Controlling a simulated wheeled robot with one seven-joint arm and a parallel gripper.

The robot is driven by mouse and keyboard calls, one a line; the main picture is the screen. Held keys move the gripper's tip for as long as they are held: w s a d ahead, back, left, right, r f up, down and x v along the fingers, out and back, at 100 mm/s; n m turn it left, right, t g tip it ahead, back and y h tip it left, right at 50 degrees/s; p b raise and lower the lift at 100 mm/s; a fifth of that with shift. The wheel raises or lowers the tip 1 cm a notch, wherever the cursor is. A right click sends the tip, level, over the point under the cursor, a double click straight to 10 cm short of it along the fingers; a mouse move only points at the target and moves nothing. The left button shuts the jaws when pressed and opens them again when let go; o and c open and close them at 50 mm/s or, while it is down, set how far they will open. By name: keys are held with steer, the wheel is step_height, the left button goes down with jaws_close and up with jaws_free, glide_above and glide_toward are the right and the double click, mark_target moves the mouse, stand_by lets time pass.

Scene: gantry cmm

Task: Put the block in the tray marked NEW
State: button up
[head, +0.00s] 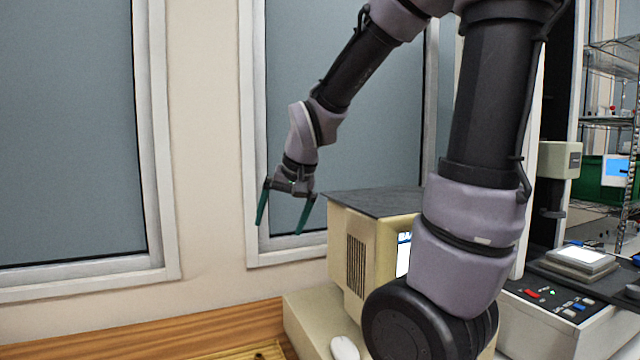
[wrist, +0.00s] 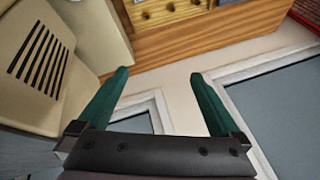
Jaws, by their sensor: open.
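My gripper (head: 281,229) is open and empty, with its green fingers pointing down. It hangs in front of the window wall, left of a beige computer monitor, above the wooden desk. In the wrist view my gripper (wrist: 159,74) shows both fingers spread, with only wall, window frame and desk edge between and beyond them. I cannot make out the block or a tray marked NEW in either view.
The beige monitor (head: 345,245) stands close to my gripper's right. A white mouse (head: 345,348) is below it. The wooden desk (head: 200,345) runs along the bottom. A wooden holder with round holes (wrist: 170,10) lies on it. A control panel (head: 550,300) and wire shelves (head: 610,122) are at right.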

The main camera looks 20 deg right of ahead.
steer(key=s+d+r+t, duration=0.2)
steer(key=s+d+r, duration=0.2)
steer(key=s+r, duration=0.5)
steer(key=s, duration=0.2)
steer(key=shift+s+d+r, duration=0.15)
steer(key=shift+s+r, duration=0.1)
steer(key=shift+s, duration=0.05)
